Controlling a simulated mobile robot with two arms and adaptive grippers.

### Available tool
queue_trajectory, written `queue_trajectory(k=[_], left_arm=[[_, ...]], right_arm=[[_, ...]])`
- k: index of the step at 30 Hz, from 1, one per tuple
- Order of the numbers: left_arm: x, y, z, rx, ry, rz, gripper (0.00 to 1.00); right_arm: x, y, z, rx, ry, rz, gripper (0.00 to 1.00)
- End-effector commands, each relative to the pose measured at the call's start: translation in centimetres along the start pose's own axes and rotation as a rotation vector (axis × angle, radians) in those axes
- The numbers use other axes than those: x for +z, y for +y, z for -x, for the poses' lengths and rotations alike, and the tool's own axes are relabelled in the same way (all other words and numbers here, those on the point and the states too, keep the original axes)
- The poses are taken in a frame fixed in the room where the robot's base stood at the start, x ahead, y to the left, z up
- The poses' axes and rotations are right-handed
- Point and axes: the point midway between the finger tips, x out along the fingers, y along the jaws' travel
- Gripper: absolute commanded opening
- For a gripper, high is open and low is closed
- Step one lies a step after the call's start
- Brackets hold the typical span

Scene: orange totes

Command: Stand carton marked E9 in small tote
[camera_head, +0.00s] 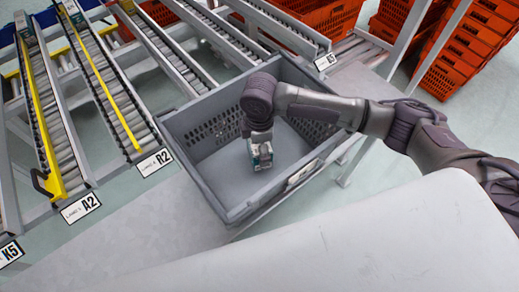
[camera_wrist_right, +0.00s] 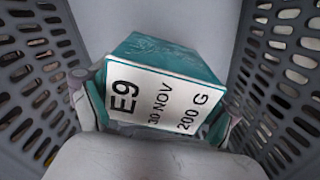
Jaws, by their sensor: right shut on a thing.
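The carton marked E9 (camera_head: 261,156) is a small teal and white box inside the grey tote (camera_head: 222,180). In the right wrist view the carton (camera_wrist_right: 165,88) shows its white label reading E9, 30 NOV, 200 G, and a teal top. My right gripper (camera_head: 259,138) reaches down into the tote from above and is shut on the carton, with a finger on each side of it. The carton looks roughly upright, low over the tote floor. I cannot tell whether its base touches the floor. My left gripper is not in view.
The tote's perforated walls stand around the carton, with bare floor on several sides. Roller lanes with signs A2 (camera_head: 81,208) and R2 (camera_head: 154,161) lie to the left. Orange totes (camera_head: 468,50) are stacked at the back right. A pale surface (camera_head: 390,240) fills the front.

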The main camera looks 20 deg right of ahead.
Motion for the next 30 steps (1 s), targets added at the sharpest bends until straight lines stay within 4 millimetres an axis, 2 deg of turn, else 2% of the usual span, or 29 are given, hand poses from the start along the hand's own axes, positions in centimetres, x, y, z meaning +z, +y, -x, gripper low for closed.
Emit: queue_trajectory(k=[3, 5, 19, 20, 21, 30], left_arm=[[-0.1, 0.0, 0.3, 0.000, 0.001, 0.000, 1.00], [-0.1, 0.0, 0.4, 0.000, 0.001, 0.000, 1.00], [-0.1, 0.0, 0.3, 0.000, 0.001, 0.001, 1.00], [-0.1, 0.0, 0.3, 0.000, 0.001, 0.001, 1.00], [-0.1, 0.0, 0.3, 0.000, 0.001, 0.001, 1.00], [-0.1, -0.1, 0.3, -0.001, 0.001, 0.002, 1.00]], right_arm=[[0.0, -0.1, -1.8, -0.003, -0.001, -0.001, 0.43], [0.0, 0.0, -2.2, -0.001, 0.000, -0.001, 0.43], [0.0, 0.0, -3.0, 0.000, 0.000, 0.000, 0.43], [0.0, 0.0, -3.0, 0.000, 0.000, 0.000, 0.93], [0.0, 0.0, -3.0, 0.000, 0.000, 0.000, 1.00], [0.0, 0.0, -3.0, 0.000, 0.000, 0.000, 1.00]])
